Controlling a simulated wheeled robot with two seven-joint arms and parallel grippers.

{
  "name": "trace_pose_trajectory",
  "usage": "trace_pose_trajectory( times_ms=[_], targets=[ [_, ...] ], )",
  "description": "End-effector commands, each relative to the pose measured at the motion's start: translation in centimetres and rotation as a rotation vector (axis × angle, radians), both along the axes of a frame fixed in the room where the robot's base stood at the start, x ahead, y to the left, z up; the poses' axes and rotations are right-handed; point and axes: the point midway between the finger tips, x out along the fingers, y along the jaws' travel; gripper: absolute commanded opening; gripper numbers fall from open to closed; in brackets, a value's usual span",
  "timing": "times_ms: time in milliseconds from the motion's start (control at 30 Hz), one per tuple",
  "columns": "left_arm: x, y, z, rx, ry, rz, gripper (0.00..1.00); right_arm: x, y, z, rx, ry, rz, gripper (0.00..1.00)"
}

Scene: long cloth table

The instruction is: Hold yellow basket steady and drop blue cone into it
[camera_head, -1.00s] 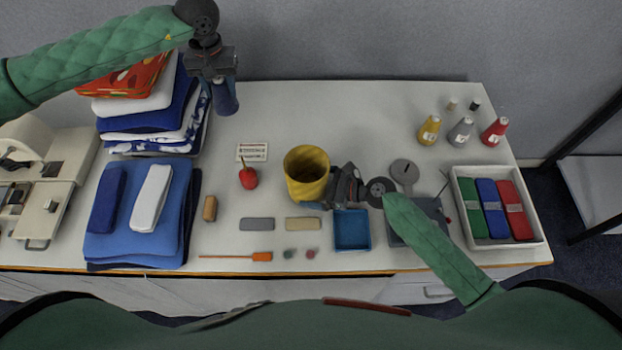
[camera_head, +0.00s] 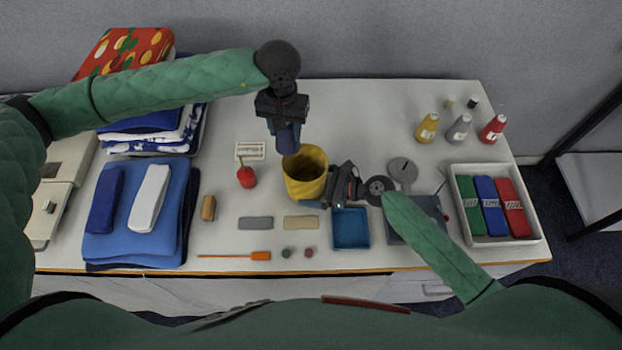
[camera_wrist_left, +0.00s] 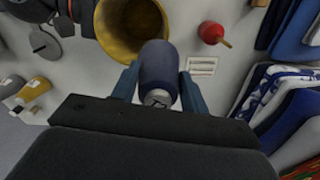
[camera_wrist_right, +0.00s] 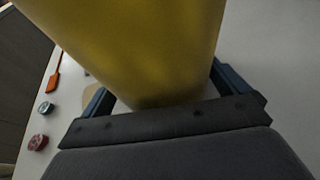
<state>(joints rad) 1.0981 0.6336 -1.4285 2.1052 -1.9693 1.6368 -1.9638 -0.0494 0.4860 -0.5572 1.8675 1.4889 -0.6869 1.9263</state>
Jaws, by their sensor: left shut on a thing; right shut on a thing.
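The yellow basket (camera_head: 306,185) stands upright on the table, its open top facing up. My right gripper (camera_head: 331,189) is shut on its right side; the basket wall fills much of the right wrist view (camera_wrist_right: 150,45) between the fingers. My left gripper (camera_head: 287,130) is shut on the dark blue cone (camera_head: 288,141) and holds it in the air, just behind and left of the basket's rim in the head view. In the left wrist view the cone (camera_wrist_left: 158,68) sits between both fingers, its tip end near the basket's opening (camera_wrist_left: 130,30). The basket's inside looks empty where visible.
A red pear-shaped thing (camera_head: 246,176) and a white label card (camera_head: 250,151) are left of the basket. A blue tray (camera_head: 351,229) is in front right. Yellow, grey and red cones (camera_head: 427,128) stand at the back right. Folded cloths (camera_head: 140,215) fill the left.

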Motion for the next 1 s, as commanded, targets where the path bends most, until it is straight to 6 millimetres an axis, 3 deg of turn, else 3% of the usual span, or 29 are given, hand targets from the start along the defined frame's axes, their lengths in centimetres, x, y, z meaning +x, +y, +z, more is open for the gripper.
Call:
trace_pose_trajectory(
  times_ms=[133, 233, 667, 1000],
  targets=[
    [-2.8, -2.9, 0.1, -0.002, 0.001, 0.001, 0.17, 0.0, 0.0, 0.0, 0.000, 0.000, 0.000, 0.86],
    [-3.8, -3.3, 0.4, 0.000, 0.000, 0.059, 0.17, 0.0, 0.0, 0.0, 0.000, 0.000, 0.000, 0.86],
    [-3.8, -2.7, 0.4, 0.001, 0.001, 0.254, 0.17, 0.0, 0.0, 0.0, 0.000, 0.000, 0.000, 0.86],
    [-3.8, -2.7, -2.0, 0.002, 0.002, 0.255, 0.17, 0.0, 0.0, 0.0, 0.000, 0.000, 0.000, 0.86]
  ],
)
